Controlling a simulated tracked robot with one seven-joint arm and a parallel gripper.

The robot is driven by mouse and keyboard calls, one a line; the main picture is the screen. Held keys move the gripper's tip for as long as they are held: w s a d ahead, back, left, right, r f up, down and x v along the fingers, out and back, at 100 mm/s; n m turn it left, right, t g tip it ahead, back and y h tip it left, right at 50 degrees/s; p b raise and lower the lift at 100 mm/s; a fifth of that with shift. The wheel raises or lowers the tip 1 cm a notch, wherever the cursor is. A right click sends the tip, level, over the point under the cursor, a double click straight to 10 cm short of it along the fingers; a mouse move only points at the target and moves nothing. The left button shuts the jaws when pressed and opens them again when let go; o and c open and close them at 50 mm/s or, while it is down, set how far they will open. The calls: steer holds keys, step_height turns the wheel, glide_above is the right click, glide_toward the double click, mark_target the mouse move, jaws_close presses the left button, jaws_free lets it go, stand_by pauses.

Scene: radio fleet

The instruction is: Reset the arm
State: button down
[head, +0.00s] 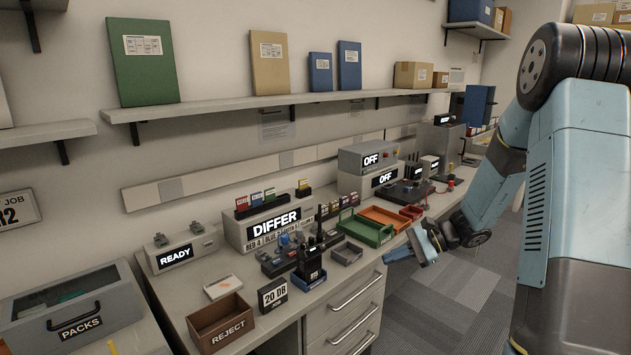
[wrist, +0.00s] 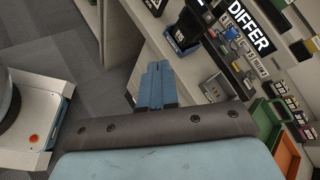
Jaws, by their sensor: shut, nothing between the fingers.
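My gripper (head: 402,253) is at the front edge of the bench, just in front of the green tray in the head view. In the wrist view my gripper (wrist: 158,70) points toward the bench drawers, with its blue fingers together and nothing between them. My arm comes in from the right of the head view, bent down at the elbow. The gripper appears apart from the things on the bench.
The bench (head: 188,296) holds a green tray (head: 366,232), an orange tray (head: 386,219), a REJECT box (head: 220,322), a black radio (head: 309,268) and a DIFFER unit (head: 273,224). Drawers (head: 345,315) face the carpet (head: 440,300), which is open floor.

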steer(key=s+d+r+n+t+h, duration=0.1)
steer(key=s+r+n+t+h, duration=0.1)
steer(key=s+r+n+h, duration=0.4)
steer(key=s+d+r+n+t+h, duration=0.2)
steer(key=s+r+n+h, duration=0.4)
steer(key=s+r, duration=0.9)
steer(key=shift+s+r+t, duration=0.3)
steer(key=shift+s+r, duration=0.05)
steer(key=shift+s, duration=2.8)
